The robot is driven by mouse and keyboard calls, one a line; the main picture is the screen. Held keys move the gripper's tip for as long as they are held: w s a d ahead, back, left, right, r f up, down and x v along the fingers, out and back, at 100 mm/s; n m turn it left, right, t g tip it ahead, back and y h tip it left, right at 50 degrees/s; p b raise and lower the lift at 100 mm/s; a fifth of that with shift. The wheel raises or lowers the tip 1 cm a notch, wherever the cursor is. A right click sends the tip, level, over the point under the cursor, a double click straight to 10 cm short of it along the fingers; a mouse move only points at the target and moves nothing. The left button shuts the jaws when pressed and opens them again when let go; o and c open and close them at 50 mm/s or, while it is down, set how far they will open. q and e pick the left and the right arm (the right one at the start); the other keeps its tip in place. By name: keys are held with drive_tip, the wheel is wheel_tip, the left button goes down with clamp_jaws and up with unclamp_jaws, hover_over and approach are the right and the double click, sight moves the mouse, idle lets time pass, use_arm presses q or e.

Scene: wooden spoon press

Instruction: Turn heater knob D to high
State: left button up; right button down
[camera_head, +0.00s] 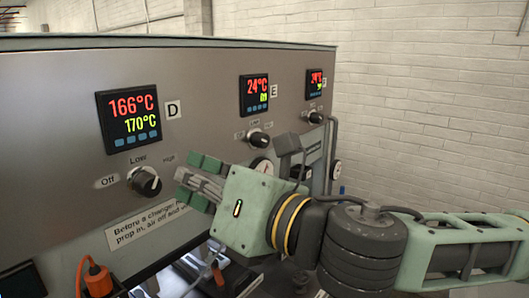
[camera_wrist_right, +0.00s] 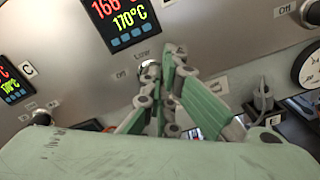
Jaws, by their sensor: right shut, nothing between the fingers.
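Heater knob D (camera_head: 145,182) is a dark round knob on the metal panel, below the display (camera_head: 128,117) reading 166°C over 170°C and beside the D label (camera_head: 173,110). Off, Low and High are printed around it. I cannot clearly tell which mark it points to. My right gripper (camera_head: 190,183) is shut and empty, just right of the knob with a small gap apparent. In the right wrist view, the fingers (camera_wrist_right: 165,85) partly cover knob D (camera_wrist_right: 150,72). My left gripper is not in view.
Knob E (camera_head: 259,139) and another knob (camera_head: 316,118) sit farther right under their displays. A printed notice (camera_head: 150,226) is below knob D. An orange object with a cable (camera_head: 97,278) is at lower left. A gauge (camera_wrist_right: 307,65) shows at right in the wrist view.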

drive_tip(key=shift+s+d, duration=0.4)
drive_tip(key=shift+d, duration=0.05)
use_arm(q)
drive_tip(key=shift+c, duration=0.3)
